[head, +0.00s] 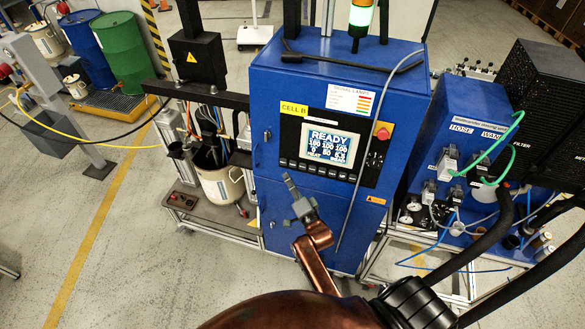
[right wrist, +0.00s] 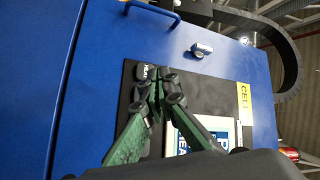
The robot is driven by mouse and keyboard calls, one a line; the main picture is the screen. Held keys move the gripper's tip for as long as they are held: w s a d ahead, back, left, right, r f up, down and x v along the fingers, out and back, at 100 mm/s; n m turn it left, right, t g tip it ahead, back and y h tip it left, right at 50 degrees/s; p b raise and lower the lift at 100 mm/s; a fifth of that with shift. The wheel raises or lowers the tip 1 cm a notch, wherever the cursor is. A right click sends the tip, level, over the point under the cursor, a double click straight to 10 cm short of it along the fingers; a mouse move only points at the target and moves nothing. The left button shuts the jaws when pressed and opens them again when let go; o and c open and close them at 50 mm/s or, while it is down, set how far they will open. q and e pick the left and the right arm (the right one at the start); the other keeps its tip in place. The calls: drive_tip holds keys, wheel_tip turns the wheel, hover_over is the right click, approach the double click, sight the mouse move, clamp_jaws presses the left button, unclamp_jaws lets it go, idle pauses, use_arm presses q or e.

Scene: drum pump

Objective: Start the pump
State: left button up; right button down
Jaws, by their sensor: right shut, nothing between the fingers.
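The blue pump cabinet (head: 285,87) stands in the middle of the head view. Its dark control panel has a lit screen (head: 325,142) reading READY and a row of small buttons (head: 318,170) below it. A red knob (head: 383,131) on a yellow plate sits at the panel's upper right. My right gripper (head: 288,180) is shut and empty in front of the cabinet, low and left of the screen. In the right wrist view its green fingers (right wrist: 157,84) meet over the dark panel, partly covering the screen (right wrist: 220,134). I cannot tell whether the tips touch it.
A yellow CELL B label (head: 293,109) is beside the panel. A lamp (head: 360,17) glows green on top. A hose unit (head: 465,125) stands at right, and a pail (head: 220,184) under a pump frame at left. Open floor (head: 110,250) lies at lower left.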

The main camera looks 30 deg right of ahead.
sight(293, 164)
drive_tip(key=shift+w+d+f+b, duration=0.2)
drive_tip(key=shift+w+d+b, duration=0.15)
drive_tip(key=shift+w+d, duration=0.45)
drive_tip(key=shift+w+d+f+b, duration=0.25)
drive_tip(key=shift+w+d, duration=0.35)
drive_tip(key=shift+d, duration=0.3)
drive_tip(key=shift+w+d, duration=0.1)
drive_tip(key=shift+w+d, duration=0.15)
drive_tip(key=shift+d, duration=0.05)
drive_tip(key=shift+w+d, duration=0.3)
drive_tip(key=shift+d, duration=0.05)
idle(1.0)
drive_tip(key=shift+s+a, duration=0.1)
drive_tip(key=shift+a, duration=0.05)
drive_tip(key=shift+s+a+r+p, duration=0.1)
drive_tip(key=shift+s+a+p, duration=0.4)
drive_tip(key=shift+a+p, duration=0.05)
idle(0.4)
